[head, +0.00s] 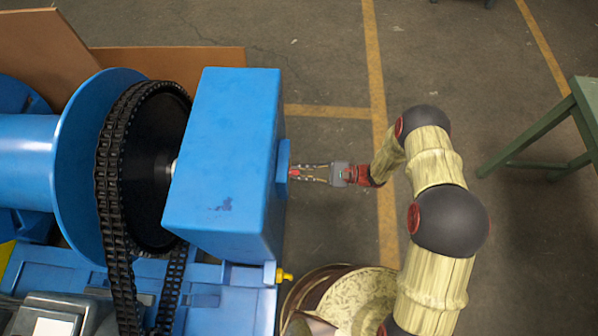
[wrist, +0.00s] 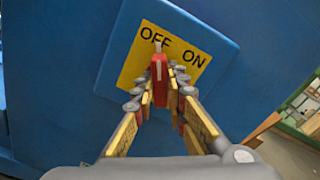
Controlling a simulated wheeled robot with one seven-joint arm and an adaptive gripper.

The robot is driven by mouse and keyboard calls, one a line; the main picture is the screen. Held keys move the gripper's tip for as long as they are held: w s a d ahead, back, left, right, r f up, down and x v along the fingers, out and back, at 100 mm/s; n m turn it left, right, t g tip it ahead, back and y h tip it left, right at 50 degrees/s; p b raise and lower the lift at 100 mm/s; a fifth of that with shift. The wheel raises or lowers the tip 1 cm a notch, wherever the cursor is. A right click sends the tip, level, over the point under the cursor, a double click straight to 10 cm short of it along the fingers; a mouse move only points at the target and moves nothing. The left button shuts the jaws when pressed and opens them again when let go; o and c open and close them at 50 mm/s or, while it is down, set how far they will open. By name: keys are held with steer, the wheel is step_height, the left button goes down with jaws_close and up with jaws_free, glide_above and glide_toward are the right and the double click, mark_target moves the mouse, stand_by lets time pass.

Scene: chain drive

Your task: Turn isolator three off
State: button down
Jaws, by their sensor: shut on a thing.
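The isolator is a blue box on the side of the blue machine housing (head: 225,160). In the wrist view its yellow plate (wrist: 138,62) reads OFF on the left and ON on the right. A red handle (wrist: 159,78) stands out from the plate, its white-marked tip between the two words, closer to OFF. My gripper (wrist: 160,92) is shut on the red handle, with a finger on either side. In the head view my gripper (head: 300,173) reaches the box from the right. The handle is mostly hidden there, and no number shows on the isolator.
A black chain (head: 110,185) runs round a large wheel beside a blue drum (head: 75,150). A yellow fitting (head: 285,275) sticks out below the housing. A green table (head: 540,130) stands at the right. The floor between is open.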

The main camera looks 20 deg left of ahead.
steer(key=shift+n, duration=1.4)
steer(key=shift+b, duration=0.3)
steer(key=c, duration=1.8)
jaws_free()
steer(key=v, duration=1.2)
